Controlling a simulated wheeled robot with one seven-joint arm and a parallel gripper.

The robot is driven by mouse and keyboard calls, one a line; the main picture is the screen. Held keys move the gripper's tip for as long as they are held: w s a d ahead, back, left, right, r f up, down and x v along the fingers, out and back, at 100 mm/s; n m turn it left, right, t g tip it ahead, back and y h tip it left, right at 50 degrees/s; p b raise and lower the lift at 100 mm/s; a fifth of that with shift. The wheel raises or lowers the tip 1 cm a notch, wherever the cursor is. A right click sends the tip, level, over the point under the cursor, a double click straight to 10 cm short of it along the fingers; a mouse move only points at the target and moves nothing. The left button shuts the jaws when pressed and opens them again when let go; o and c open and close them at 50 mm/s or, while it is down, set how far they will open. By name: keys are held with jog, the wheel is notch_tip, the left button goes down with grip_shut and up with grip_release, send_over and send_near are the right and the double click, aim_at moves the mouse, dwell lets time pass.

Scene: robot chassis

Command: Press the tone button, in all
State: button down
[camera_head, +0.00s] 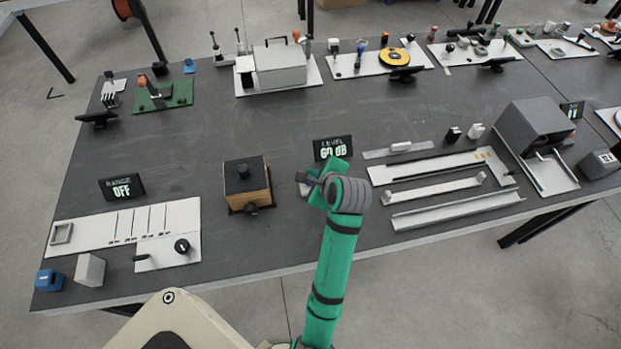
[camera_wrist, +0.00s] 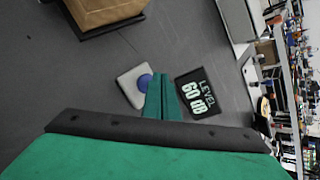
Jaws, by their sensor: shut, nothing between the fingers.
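The likely tone button is a blue round cap (camera_wrist: 145,82) on a small light grey box (camera_wrist: 130,87) in the wrist view. In the head view my gripper and wrist cover most of that box. My gripper (camera_wrist: 163,78) is shut and empty, with its green fingers partly over the right side of the blue cap in the wrist view. I cannot tell whether the fingertips touch the cap or how far down it is. In the head view my gripper (camera_head: 308,180) is low over the table. A dark display (camera_wrist: 197,93) beside the box reads LEVEL 60 dB; it also shows in the head view (camera_head: 332,148).
A wooden box with a dark top (camera_head: 247,184) stands left of my gripper. A RANGE display (camera_head: 122,187) reads OFF. Long white rails (camera_head: 447,188) lie to the right. The dark table (camera_head: 215,135) is bare behind the wooden box.

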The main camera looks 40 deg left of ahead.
jog(key=shift+r, duration=0.1)
jog(key=shift+r, duration=2.45)
